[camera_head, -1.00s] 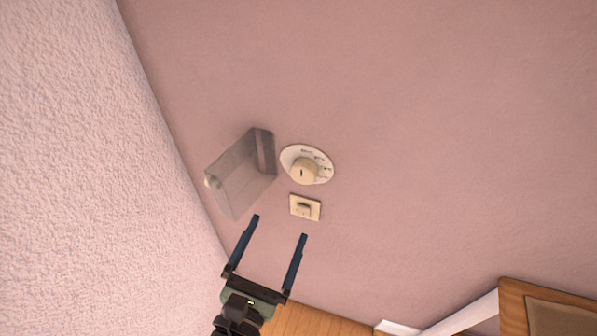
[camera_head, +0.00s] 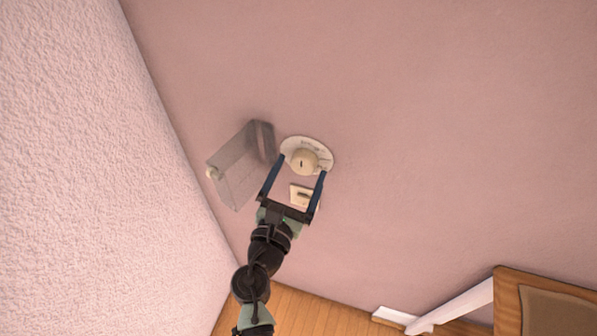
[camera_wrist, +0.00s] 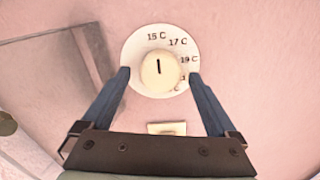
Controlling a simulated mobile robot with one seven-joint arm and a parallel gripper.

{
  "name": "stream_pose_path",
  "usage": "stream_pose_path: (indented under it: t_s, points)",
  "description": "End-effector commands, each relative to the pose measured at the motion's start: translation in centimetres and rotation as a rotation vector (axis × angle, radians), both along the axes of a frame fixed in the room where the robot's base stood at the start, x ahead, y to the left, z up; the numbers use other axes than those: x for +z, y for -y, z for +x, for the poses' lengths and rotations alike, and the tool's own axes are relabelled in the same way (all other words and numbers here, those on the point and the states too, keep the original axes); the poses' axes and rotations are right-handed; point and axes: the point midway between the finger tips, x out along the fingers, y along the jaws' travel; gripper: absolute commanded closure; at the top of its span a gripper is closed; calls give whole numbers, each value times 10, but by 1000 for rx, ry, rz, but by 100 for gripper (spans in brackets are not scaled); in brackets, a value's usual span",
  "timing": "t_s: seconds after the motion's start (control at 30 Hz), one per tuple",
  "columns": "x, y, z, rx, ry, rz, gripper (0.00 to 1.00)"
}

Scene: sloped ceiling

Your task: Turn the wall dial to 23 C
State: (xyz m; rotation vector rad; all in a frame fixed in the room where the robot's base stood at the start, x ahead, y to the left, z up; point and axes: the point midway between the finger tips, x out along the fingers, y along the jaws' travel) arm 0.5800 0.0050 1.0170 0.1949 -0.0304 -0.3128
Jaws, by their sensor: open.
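The wall dial is a round cream plate with a raised knob (camera_head: 304,162) at its middle. The plate (camera_wrist: 136,48) carries printed marks 15 C, 17 C and 19 C in the wrist view; lower marks are partly hidden by my right finger. The knob (camera_wrist: 160,70) has a dark line that stands nearly upright, pointing near 15 C. My gripper (camera_head: 303,165) is open, its two blue fingers spread on either side of the knob's lower part. In the wrist view the fingertips (camera_wrist: 160,73) flank the knob with gaps on both sides.
A clear, open cover (camera_head: 236,170) sticks out from the wall just left of the dial. A small cream switch (camera_head: 302,195) sits below the dial, partly behind my gripper; it also shows in the wrist view (camera_wrist: 167,128). A textured wall (camera_head: 80,170) stands at left.

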Motion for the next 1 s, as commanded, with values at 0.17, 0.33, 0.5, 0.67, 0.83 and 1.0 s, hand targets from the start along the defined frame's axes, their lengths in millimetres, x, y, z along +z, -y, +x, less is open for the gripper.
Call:
stream_pose_path:
  t_s: [0.17, 0.33, 0.5, 0.67, 0.83, 1.0]
  points:
    - [0, 0, 0, 0, 0, 0, 24]
    - [0, 0, 0, 0, 0, 0, 55]
    - [0, 0, 0, 0, 0, 0, 85]
    - [0, 0, 0, 0, 2, 3, 92]
    - [-1, 0, 0, 0, 12, 34, 92]
    - [-2, 0, 0, 0, 38, 114, 92]
